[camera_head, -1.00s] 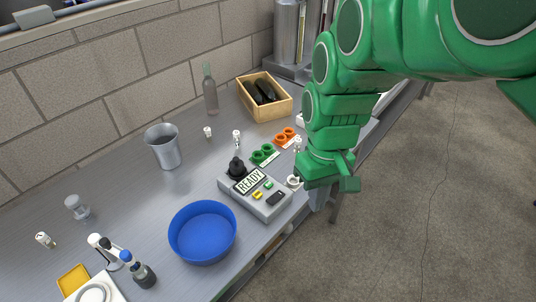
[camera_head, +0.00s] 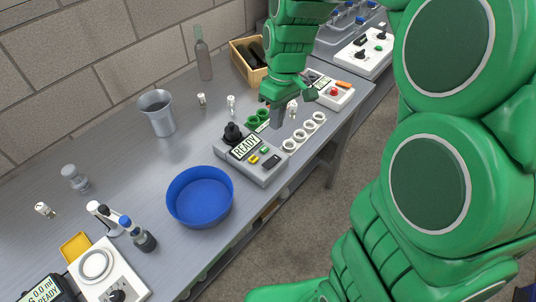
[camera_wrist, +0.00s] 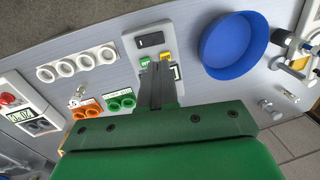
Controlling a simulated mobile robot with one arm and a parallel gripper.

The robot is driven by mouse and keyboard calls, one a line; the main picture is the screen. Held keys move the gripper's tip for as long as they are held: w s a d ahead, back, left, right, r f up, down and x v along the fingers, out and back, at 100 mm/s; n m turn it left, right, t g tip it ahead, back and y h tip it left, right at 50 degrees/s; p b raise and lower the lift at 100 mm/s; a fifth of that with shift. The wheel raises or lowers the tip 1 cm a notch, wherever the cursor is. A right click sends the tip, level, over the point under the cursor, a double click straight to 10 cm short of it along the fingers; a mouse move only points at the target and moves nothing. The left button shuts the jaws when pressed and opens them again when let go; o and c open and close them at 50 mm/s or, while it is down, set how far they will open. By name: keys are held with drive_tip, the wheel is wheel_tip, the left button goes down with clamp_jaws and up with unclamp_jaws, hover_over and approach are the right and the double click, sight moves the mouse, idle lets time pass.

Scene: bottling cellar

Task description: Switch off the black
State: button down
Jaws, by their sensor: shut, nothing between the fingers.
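A grey device (camera_head: 262,178) with a READY display (camera_head: 245,147) stands near the front edge of the bench. On its top are a black rocker switch (camera_head: 271,161), a green button (camera_head: 265,149), a yellow button (camera_head: 253,160) and a black knob (camera_head: 232,133). The black switch also shows in the wrist view (camera_wrist: 151,40), beyond my fingertips. My gripper (camera_head: 276,122) points down, shut and empty, beside the device's back right. In the wrist view, my shut fingers (camera_wrist: 158,78) partly cover the device's near side. I cannot tell which way the switch is set.
A blue bowl (camera_head: 200,198) stands left of the device. Green rings (camera_head: 258,119) and a row of white rings (camera_head: 301,134) lie close to the gripper. A white box with a red button (camera_head: 333,92) is at right. A metal cup (camera_head: 157,113) and bottle (camera_head: 203,60) stand behind.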

sight(267, 162)
drive_tip(key=shift+w+a+f, duration=0.15)
drive_tip(key=shift+w+f, duration=0.05)
drive_tip(key=shift+w, duration=0.25)
drive_tip(key=shift+w+a+f, duration=0.15)
drive_tip(key=shift+w+f, duration=0.05)
drive_tip(key=shift+w, duration=0.25)
drive_tip(key=f, duration=0.4)
drive_tip(key=s+a+f, duration=0.1)
drive_tip(key=f, duration=0.9)
drive_tip(key=shift+s+a, duration=0.25)
drive_tip(key=shift+s+a+f, duration=0.1)
drive_tip(key=shift+w+d+r, duration=0.2)
drive_tip(key=shift+w+d, duration=0.35)
